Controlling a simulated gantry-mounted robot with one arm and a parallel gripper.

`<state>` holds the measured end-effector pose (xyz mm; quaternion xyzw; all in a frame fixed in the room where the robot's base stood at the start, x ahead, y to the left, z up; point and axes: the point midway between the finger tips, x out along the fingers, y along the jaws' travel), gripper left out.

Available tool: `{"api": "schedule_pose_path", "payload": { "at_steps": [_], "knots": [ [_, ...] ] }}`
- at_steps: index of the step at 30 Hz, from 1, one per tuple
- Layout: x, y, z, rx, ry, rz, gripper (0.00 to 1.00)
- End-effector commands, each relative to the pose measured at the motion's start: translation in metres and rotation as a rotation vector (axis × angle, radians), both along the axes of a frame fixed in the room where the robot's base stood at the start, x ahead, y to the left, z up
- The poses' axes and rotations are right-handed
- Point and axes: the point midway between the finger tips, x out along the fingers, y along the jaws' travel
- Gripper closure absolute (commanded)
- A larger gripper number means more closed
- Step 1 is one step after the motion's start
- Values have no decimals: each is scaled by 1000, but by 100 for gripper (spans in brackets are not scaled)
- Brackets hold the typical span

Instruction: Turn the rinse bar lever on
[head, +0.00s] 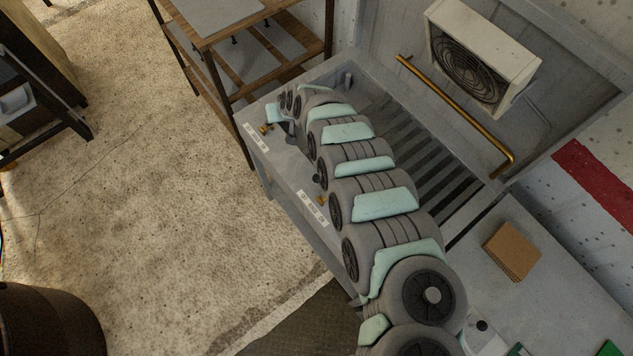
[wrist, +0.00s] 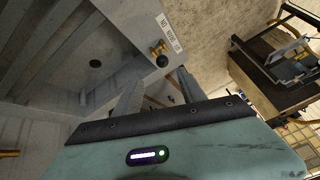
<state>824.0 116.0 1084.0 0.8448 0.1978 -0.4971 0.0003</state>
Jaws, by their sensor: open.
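A brass valve lever with a black ball knob (wrist: 162,59) shows in the wrist view, below a white label, just beyond and between my fingertips. In the head view one brass lever (head: 266,129) sits by the left label on the front panel of a grey sink unit. A second brass lever (head: 322,200) sits by the other label. I cannot read which label names the rinse bar. A brass bar (head: 455,112) runs along the back wall of the unit. My gripper (wrist: 158,88) is open and empty, apart from the knob; my arm partly hides the unit in the head view.
A slatted grate (head: 440,165) covers the basin. A fan unit (head: 480,60) hangs at the back. A brown block (head: 512,251) lies on the right-hand counter. A wooden rack (head: 250,88) stands close to the unit's left end. The floor in front is clear.

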Motion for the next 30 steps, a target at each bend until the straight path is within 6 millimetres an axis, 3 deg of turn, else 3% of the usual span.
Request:
{"api": "schedule_pose_path", "payload": {
  "at_steps": [3, 6, 11, 17, 30],
  "knots": [
    [-59, -47, -16, -131, 189, 75, 52],
    [-104, -83, -24, -215, 323, 111, 52],
    [-145, -116, -25, -284, 443, 133, 52],
    [-154, -119, -36, -292, 467, 137, 52],
    [-155, -111, -101, -289, 463, 137, 52]
  ]
}}
